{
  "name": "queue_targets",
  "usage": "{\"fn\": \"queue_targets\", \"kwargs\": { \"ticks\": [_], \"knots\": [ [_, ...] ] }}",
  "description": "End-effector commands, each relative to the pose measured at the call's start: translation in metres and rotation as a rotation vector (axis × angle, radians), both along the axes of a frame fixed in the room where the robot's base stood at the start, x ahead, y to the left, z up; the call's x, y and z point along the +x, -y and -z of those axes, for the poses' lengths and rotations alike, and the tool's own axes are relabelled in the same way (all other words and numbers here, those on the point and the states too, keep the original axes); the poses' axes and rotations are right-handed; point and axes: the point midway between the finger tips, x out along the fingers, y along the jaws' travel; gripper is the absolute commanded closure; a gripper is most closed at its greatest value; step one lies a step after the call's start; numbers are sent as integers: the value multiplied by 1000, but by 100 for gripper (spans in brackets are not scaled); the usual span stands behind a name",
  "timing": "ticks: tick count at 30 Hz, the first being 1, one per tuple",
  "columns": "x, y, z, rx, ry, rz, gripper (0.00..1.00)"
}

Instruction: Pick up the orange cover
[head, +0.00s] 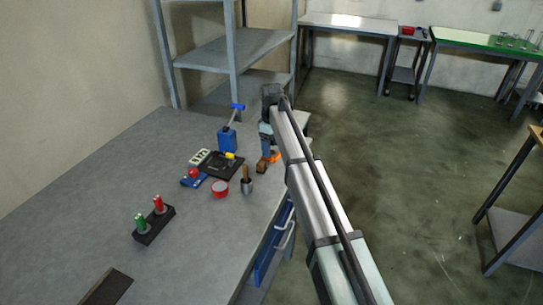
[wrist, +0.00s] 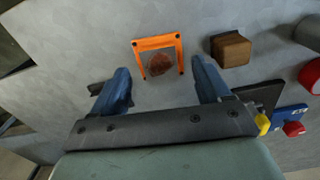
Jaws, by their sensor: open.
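The orange cover (wrist: 157,43) is a small frame-like piece with thin legs, standing on the grey table in the wrist view. A brownish lump (wrist: 159,64) shows within its outline. In the head view the orange cover (head: 274,157) is partly hidden beside my arm. My gripper (wrist: 160,88) is open, its two blue fingers apart with nothing between them. In the wrist view the cover lies just beyond the fingertips, roughly centred between them. In the head view my gripper (head: 266,152) points down close to the cover.
A wooden block (wrist: 231,49) stands right of the cover in the wrist view. On the table (head: 180,255) are a blue can (head: 227,140), a black plate (head: 219,167), a red round item (head: 220,189) and a holder with red and green handles (head: 153,225). The table's right edge is close.

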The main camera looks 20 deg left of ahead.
Motion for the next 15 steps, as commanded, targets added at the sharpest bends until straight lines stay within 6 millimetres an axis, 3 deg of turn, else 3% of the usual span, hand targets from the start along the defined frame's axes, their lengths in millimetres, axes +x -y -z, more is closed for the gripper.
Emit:
{"fn": "queue_targets", "kwargs": {
  "ticks": [5, 12, 15],
  "knots": [
    [0, 0, 21, 0, 0, 0, 23],
    [0, 0, 22, 0, 1, 0, 23],
    [0, 0, 22, 0, 1, 0, 32]
  ]
}}
